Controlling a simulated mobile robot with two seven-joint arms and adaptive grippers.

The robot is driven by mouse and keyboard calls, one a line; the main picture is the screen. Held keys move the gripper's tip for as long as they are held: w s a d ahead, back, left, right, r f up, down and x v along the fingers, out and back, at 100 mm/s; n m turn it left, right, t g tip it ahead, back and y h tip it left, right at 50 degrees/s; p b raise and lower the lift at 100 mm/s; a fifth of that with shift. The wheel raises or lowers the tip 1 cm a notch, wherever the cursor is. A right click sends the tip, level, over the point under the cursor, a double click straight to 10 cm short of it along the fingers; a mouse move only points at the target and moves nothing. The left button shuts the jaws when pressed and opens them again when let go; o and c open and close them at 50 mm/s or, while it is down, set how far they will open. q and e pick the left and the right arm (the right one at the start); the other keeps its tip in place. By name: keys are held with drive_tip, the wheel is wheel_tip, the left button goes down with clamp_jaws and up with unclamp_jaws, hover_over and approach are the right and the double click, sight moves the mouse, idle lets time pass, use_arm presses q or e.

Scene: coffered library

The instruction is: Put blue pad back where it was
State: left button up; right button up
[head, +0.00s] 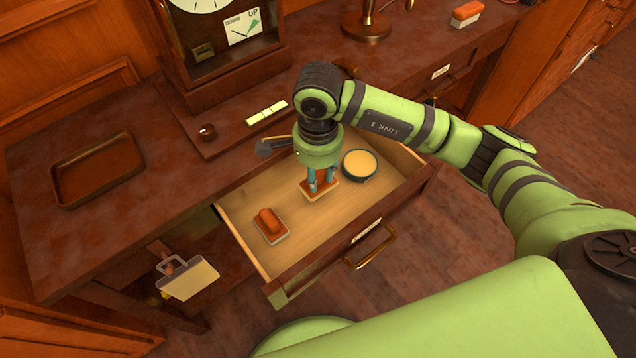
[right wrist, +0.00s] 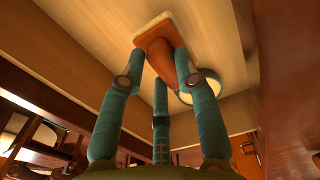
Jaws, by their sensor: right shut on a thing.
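My right gripper (head: 320,187) reaches down into the open drawer (head: 290,277). Its teal fingers are shut on an orange block with a pale base (head: 318,193). In the right wrist view, the fingers sit on both sides of the block's rounded brown handle (right wrist: 157,52), close to the drawer's wooden floor. I cannot tell whether the base touches the floor. A similar orange block (head: 269,223) lies in the front left of the drawer. A round tin (head: 359,166) with a blue-grey rim and cream top is right of the gripper. I see no plainly blue pad.
A shallow brown tray (head: 97,167) lies on the desk at left. A wooden clock case (head: 222,75) with an UP/DOWN dial stands behind. Another orange block (head: 467,13) is at the back right, near a brass lamp base (head: 366,27). The drawer's near middle is bare.

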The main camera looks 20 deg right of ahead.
sight(318, 185)
wheel_tip(318, 185, down, 4)
drive_tip(key=shift+r, duration=0.1)
use_arm(q)
drive_tip(key=shift+s, duration=0.5)
drive_tip(key=shift+d+f, duration=0.1)
use_arm(e)
drive_tip(key=shift+f, duration=0.25)
drive_tip(key=o, duration=1)
use_arm(q)
drive_tip(key=shift+w, duration=0.3)
use_arm(e)
drive_tip(key=shift+r, duration=0.1)
